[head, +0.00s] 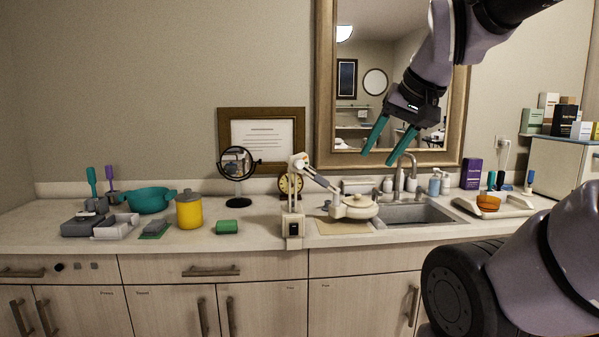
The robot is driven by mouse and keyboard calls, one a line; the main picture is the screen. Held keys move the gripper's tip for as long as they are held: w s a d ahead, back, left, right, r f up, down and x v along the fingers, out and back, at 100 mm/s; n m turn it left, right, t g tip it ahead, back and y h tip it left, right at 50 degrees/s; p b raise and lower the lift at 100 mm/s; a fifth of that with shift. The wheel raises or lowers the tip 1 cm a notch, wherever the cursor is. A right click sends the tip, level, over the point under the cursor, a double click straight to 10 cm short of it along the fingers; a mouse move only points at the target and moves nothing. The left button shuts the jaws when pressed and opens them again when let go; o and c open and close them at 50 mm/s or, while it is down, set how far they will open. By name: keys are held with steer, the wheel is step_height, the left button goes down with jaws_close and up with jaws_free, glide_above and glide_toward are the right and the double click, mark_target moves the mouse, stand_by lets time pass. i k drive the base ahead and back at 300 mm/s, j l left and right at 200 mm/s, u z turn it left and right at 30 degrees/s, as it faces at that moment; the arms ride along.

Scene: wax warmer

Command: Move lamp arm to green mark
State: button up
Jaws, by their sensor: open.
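The pale lamp arm (299,185) is clamped to the counter's front edge near the middle. It rises to an elbow, then slopes down to the right to a round, cream, dome-like head (353,207) low over a beige mat. I cannot tell if the head touches the mat. I cannot make out a clear green mark; a green cylinder (227,227) lies left of the lamp, and a small green pad (154,230) lies farther left. My gripper (379,157) is open and empty, with teal fingers pointing down. It is high in front of the mirror, above and right of the lamp arm.
A sink (408,213) with a faucet (399,180) is right of the lamp head. A yellow canister (189,210), teal bowl (150,199) and round mirror (238,170) stand to the left. A clock (290,184) is behind the lamp arm. The right tray (515,208) holds small items.

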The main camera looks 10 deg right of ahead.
mark_target(316, 177)
steer(key=i+l+u, duration=0.2)
steer(key=i+l, duration=0.15)
steer(key=i+l+u, duration=0.25)
steer(key=l, duration=0.25)
steer(key=l+u, duration=0.3)
steer(key=l, duration=0.5)
steer(key=l+u, duration=0.25)
steer(key=l, duration=0.6)
steer(key=l+u, duration=0.4)
steer(key=l, duration=0.4)
steer(key=i+j, duration=0.4)
steer(key=j, duration=0.15)
